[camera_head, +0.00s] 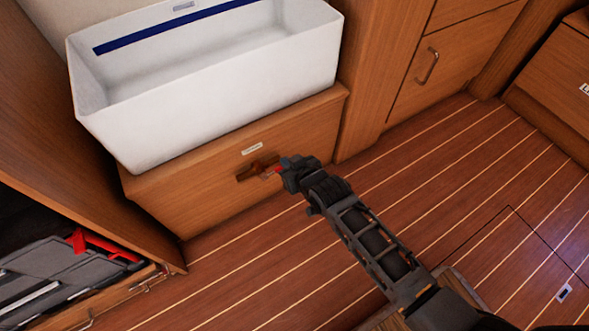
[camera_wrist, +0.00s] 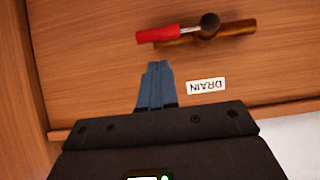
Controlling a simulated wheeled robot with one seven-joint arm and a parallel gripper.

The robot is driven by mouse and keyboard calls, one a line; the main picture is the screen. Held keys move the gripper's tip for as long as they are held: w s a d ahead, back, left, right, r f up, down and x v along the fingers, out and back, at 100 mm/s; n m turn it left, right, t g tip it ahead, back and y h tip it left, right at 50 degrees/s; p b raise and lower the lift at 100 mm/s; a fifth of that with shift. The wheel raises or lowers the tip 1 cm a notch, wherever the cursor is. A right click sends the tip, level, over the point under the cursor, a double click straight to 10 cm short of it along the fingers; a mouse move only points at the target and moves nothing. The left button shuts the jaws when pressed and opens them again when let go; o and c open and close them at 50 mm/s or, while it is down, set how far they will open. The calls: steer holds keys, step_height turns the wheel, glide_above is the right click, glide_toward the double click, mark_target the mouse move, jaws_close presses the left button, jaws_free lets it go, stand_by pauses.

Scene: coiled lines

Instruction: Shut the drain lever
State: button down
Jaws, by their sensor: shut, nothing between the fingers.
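The drain lever has a red handle (camera_wrist: 157,35) on a thin silver stem, joined to a dark round pivot. It lies roughly along a short bronze-brown pipe (camera_wrist: 238,28) on the wooden panel. In the head view the pipe (camera_head: 252,170) shows below a white label, and the red handle (camera_head: 274,171) is partly hidden by my gripper (camera_head: 284,168). In the wrist view my gripper (camera_wrist: 157,68) is shut and empty. Its blue-grey fingertips appear just below the red handle in the picture, with a gap; I cannot tell the depth between them.
A label reading DRAIN (camera_wrist: 206,86) is beside the fingers. A white basin (camera_head: 215,85) sits above the panel. A cabinet with a handle (camera_head: 427,66) stands right. A dark case with red parts (camera_head: 75,265) lies in an opening at left. The striped floor (camera_head: 430,190) is clear.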

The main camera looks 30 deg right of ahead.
steer(key=shift+w+f+b, duration=0.2)
steer(key=shift+f+b, duration=0.2)
steer(key=shift+f, duration=0.8)
